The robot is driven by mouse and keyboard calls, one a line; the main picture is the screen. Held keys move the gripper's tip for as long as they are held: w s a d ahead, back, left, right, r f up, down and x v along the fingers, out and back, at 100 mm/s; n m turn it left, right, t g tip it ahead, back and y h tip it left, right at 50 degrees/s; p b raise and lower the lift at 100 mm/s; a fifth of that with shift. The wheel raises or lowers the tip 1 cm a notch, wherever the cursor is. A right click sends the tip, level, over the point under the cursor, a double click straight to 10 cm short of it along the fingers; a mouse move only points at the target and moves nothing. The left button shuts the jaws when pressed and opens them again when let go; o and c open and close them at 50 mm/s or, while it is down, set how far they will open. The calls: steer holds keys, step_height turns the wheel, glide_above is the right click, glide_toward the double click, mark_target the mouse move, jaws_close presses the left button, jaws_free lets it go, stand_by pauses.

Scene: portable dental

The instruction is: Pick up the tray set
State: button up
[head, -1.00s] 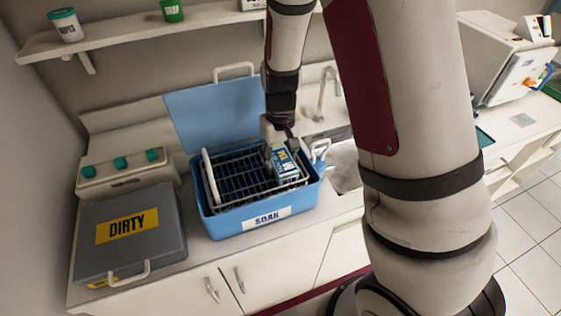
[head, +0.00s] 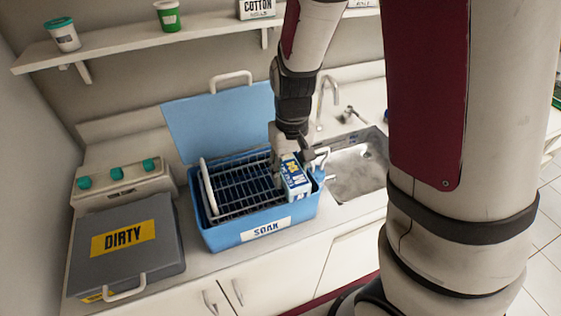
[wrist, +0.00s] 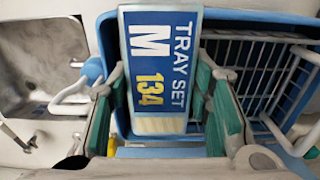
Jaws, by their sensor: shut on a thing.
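The tray set is a box with a blue and white label reading "TRAY SET M 134" (wrist: 158,62). In the head view the tray set (head: 295,178) is at the right end of the blue SOAK tub (head: 222,238), over or beside the wire rack (head: 240,190). My gripper (wrist: 165,115) has its green-padded fingers on either side of the box and is shut on it. In the head view my gripper (head: 290,152) comes down from above onto the box. Whether the box's underside touches the rack or tub cannot be told.
The tub's blue lid (head: 215,120) stands open behind it. A grey DIRTY case (head: 150,265) is to the left, a metal sink (head: 360,172) to the right. A shelf (head: 130,48) with cups runs above.

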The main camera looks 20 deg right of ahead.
steer(key=s+d+r+p, duration=0.1)
steer(key=s+p, duration=0.2)
steer(key=s, duration=0.8)
steer(key=shift+d, duration=0.2)
